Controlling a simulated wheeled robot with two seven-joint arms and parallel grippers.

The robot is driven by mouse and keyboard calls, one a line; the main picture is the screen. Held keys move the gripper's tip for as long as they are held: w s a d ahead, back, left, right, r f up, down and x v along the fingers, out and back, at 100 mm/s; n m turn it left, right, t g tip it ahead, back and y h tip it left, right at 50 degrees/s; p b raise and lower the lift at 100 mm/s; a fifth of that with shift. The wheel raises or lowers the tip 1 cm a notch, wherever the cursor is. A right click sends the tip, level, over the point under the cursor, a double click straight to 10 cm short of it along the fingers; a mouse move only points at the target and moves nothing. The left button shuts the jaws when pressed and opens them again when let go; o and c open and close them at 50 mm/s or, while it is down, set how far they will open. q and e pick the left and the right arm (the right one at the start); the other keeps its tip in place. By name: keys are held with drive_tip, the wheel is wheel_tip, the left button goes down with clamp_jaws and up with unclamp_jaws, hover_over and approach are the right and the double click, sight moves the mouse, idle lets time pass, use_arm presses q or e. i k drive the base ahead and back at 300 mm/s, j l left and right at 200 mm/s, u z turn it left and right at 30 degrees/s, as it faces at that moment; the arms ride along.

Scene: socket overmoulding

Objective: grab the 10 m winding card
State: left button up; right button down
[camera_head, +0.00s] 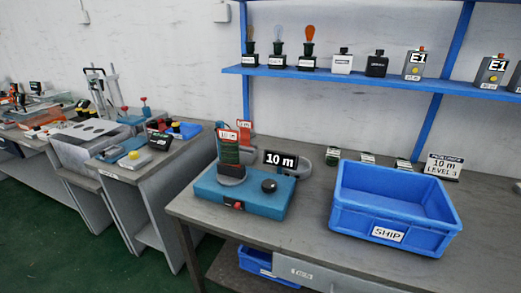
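A blue box-shaped machine (240,195) stands on the table's left part, with a black knob on top. On its left side is an upright card wound with dark green cable (229,157), with a small red-edged white label (228,136) near its top. The label text is too small to read surely. A second orange-red card (245,129) stands just behind it, partly hidden. A black sign reading "10 m" (280,160) stands to the right of these. Which card is the 10 m one is not certain. Neither of my grippers is in view.
An empty blue crate marked SHIP (387,236) sits on the table's right. A sign reading "10 m LEVEL 3" (443,166) stands behind it. A blue shelf (375,77) with bulbs and boxes is above. Another cluttered bench (125,165) is at left. Bare tabletop lies between machine and crate.

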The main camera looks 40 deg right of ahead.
sight(229, 144)
drive_tip(key=z, duration=1.35)
drive_tip(key=j+z, duration=0.25)
drive_tip(key=z, duration=0.15)
drive_tip(key=j+z, duration=0.25)
drive_tip(key=z, duration=0.15)
drive_tip(key=j+z, duration=0.25)
drive_tip(key=z, duration=0.15)
drive_tip(key=j+z, duration=0.25)
drive_tip(key=z, duration=0.15)
drive_tip(key=k+j+z, duration=0.1)
drive_tip(key=z, duration=0.3)
drive_tip(key=j, duration=0.1)
